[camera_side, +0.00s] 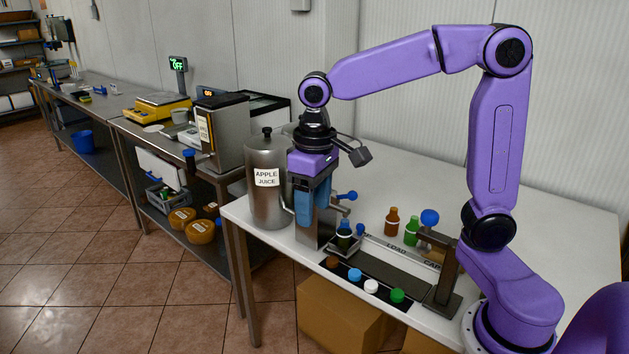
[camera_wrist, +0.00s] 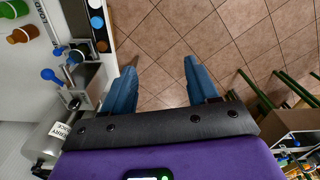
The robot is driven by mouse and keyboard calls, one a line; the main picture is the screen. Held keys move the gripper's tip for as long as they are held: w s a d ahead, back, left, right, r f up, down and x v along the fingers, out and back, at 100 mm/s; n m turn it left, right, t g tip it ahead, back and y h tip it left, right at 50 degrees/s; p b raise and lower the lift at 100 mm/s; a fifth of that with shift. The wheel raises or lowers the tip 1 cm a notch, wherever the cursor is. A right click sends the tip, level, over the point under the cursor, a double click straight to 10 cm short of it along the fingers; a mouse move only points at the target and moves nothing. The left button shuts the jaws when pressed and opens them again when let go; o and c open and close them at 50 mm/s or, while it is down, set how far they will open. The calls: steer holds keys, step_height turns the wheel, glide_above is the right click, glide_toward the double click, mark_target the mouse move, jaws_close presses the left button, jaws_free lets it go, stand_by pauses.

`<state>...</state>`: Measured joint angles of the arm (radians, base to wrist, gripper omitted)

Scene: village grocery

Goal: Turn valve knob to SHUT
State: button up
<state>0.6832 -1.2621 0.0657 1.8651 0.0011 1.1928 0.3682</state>
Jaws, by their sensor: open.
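My gripper (camera_side: 313,207) is open, with its two blue fingers pointing down beside a grey steel dispenser stand at the table's left edge. In the wrist view my gripper (camera_wrist: 160,64) has only floor between its fingers. A blue-ended handle (camera_side: 347,196) sticks out to the right of the fingers at the dispenser; it may be the valve knob. A blue-ended handle also shows left of the fingers in the wrist view (camera_wrist: 48,74). No SHUT mark is readable, and the fingers partly hide the dispenser in the side view.
A steel tank marked APPLE JUICE (camera_side: 267,200) stands left of my gripper. A dark bottle (camera_side: 344,237) stands below right. Several caps (camera_side: 370,286) line the front strip. A blue-balled lever (camera_side: 430,217) and brown (camera_side: 391,222) and green (camera_side: 411,232) bottles stand to the right.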

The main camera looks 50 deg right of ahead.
steer(key=w+d+r+m, duration=0.2)
steer(key=w+d+m, duration=0.3)
steer(key=w, duration=0.3)
steer(key=w+d+r+m, duration=0.1)
steer(key=w+d+m, duration=0.4)
steer(key=w, duration=0.4)
steer(key=w+d+m, duration=0.4)
steer(key=d+m, duration=0.3)
steer(key=d, duration=0.9)
steer(key=f, duration=1.6)
steer(key=shift+w+a+f, duration=0.15)
steer(key=shift+a+f, duration=0.05)
steer(key=c, duration=1)
